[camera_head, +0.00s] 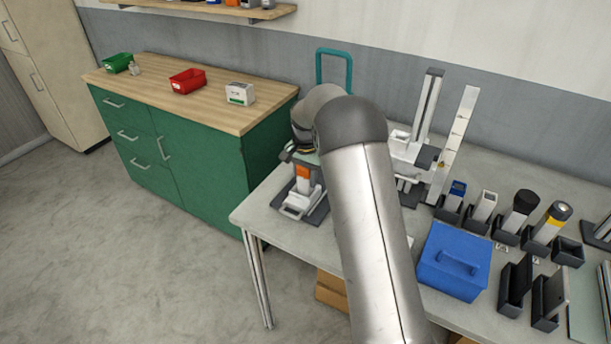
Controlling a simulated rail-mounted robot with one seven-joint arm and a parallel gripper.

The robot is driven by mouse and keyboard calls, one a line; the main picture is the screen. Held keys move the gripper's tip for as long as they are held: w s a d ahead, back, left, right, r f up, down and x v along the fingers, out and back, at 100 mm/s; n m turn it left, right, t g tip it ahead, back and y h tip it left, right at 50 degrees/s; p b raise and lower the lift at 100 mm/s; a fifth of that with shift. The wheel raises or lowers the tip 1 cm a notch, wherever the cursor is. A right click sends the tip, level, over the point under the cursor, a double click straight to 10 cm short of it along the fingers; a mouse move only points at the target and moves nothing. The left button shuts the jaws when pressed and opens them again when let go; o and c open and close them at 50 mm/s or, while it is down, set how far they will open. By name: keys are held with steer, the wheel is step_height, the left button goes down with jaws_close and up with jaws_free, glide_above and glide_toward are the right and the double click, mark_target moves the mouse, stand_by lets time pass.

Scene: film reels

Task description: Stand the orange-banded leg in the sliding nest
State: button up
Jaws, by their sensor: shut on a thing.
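The orange-banded leg (303,174) is a light upright piece with an orange band near its top. It stands out at the left end of the grey bench, below my gripper (302,158). My gripper is shut on the leg's top and is partly hidden by my own arm. Below the leg is a dark base with a light, handle-like frame (293,211), which looks like the sliding nest. The leg's lower end is over or in this base; I cannot tell whether it is seated.
A teal frame (349,58) and a pale upright fixture (428,105) stand at the back. A blue box (455,262) and dark holders with several capped pieces (521,205) are on the right. A green cabinet (196,140) stands left, beyond a gap.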

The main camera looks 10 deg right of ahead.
steer(key=shift+f, duration=0.2)
steer(key=o, duration=1.1)
steer(key=shift+r, duration=0.1)
step_height(320, 180, up, 12)
steer(key=shift+r+b, duration=0.15)
steer(key=shift+b, duration=0.55)
steer(key=s+f+n, duration=0.3)
steer(key=s+n, duration=0.5)
steer(key=s, duration=3.1)
steer(key=shift+s+a+t, duration=0.15)
steer(key=shift+s+t, duration=0.15)
steer(key=shift+s, duration=0.05)
